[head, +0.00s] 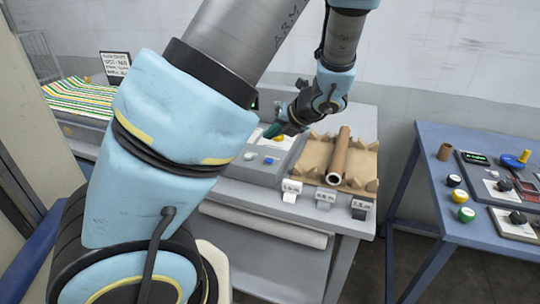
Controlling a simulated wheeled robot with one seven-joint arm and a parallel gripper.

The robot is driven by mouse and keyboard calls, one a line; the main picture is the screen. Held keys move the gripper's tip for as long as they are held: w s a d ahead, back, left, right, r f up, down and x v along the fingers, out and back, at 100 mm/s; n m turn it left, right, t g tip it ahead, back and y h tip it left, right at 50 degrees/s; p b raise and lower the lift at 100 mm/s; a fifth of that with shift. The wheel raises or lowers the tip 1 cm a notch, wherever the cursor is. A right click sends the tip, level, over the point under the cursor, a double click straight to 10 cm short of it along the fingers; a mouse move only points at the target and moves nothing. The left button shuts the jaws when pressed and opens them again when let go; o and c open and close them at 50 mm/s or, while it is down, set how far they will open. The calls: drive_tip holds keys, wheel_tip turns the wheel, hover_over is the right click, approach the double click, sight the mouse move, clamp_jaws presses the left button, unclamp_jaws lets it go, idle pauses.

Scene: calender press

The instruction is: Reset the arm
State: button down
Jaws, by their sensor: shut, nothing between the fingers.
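My arm fills the left and middle of the head view, in light blue and grey links. It bends over at the top, and its far end hangs above the grey bench. My gripper (274,130) is small in view, with dark green fingers pointing left and down above a control panel. Its fingers are shut and empty. The panel (262,172) below it carries a blue and a white button. I cannot tell whether the fingertips touch anything on the panel.
A brown tube (340,156) lies in a cardboard cradle (312,156) right of the gripper. Small labelled blocks (325,198) line the bench (357,219) front. A blue table (431,203) with knobs stands at right, across a floor gap. A striped sheet (82,98) and sign (116,64) are at left.

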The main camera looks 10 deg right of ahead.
drive_tip(key=shift+a, duration=0.1)
drive_tip(key=s+a+m+g+h+b, duration=0.2)
drive_tip(key=s+a+m, duration=0.4)
drive_tip(key=m, duration=1.1)
drive_tip(key=s+a+m+g+h+b, duration=0.1)
drive_tip(key=s+a+m+g+h, duration=0.2)
drive_tip(key=m, duration=1.5)
drive_tip(key=s+a+f, duration=0.1)
drive_tip(key=s+a, duration=0.3)
drive_tip(key=a, duration=0.3)
drive_tip(key=shift+a+g+h+b, duration=0.35)
drive_tip(key=shift+g+h, duration=0.05)
drive_tip(key=c, duration=1.6)
unclamp_jaws()
drive_tip(key=shift+w+m, duration=0.1)
drive_tip(key=shift+m, duration=0.2)
